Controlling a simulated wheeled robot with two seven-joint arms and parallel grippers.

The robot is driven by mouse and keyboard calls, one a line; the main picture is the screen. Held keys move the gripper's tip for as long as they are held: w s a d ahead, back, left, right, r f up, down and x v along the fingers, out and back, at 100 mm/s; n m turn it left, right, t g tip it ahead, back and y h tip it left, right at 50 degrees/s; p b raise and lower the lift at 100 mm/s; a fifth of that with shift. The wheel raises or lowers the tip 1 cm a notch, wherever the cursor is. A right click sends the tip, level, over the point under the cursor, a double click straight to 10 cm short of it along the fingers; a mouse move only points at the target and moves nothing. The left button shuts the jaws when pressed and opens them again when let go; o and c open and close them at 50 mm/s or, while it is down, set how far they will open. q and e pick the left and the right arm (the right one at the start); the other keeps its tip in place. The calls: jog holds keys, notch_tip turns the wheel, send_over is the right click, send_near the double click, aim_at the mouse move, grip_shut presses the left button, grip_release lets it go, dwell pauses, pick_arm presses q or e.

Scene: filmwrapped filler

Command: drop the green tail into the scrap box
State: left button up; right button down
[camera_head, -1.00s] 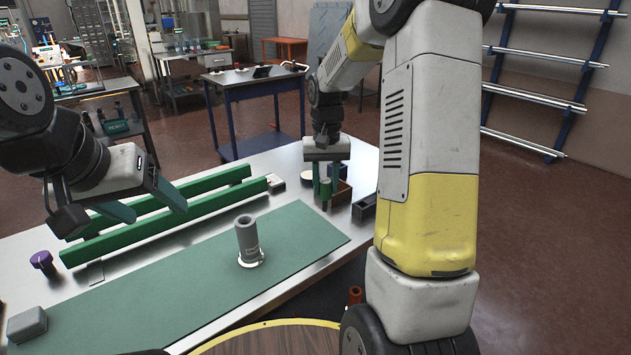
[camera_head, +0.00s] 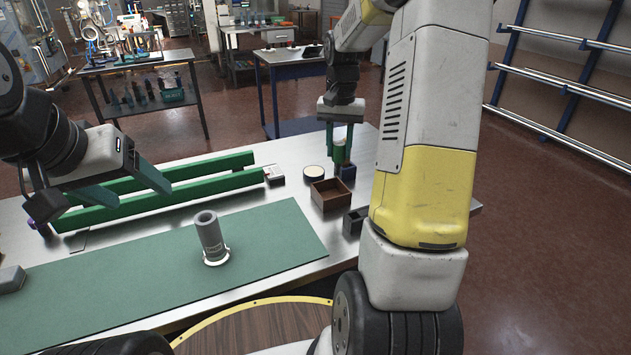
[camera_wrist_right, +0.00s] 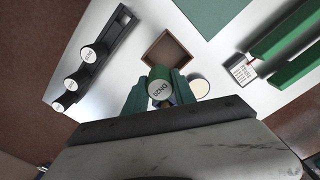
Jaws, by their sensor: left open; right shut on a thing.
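My right gripper (camera_head: 341,157) is shut on the green tail (camera_head: 338,152), a short green cylinder held upright above the back of the table. In the right wrist view the tail's pale, printed end (camera_wrist_right: 160,88) faces the camera between the fingers. A small dark blue box (camera_head: 349,173) lies beneath and just behind the fingers, partly hidden by them. A brown open box (camera_head: 331,207) stands nearer; it also shows in the wrist view (camera_wrist_right: 146,55), looking empty. Nothing legible marks which is the scrap box. My left gripper (camera_head: 122,186) is open and empty near the green rails.
A grey cylinder (camera_head: 209,236) stands on the green mat (camera_head: 275,235). Green rails (camera_head: 175,195) lie behind it. A round pale disc (camera_head: 313,172) sits beside the brown box. A black rack (camera_wrist_right: 100,58) holds several pale-ended cylinders. My right arm fills the right foreground.

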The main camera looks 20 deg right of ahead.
aim_at(338, 163)
jog(key=shift+f, duration=2.5)
jog(key=c, duration=0.9)
grip_release()
jog(key=shift+c, duration=0.2)
jog(key=shift+r, duration=0.1)
notch_tip(338, 163, up, 8)
jog(key=shift+f, duration=0.2)
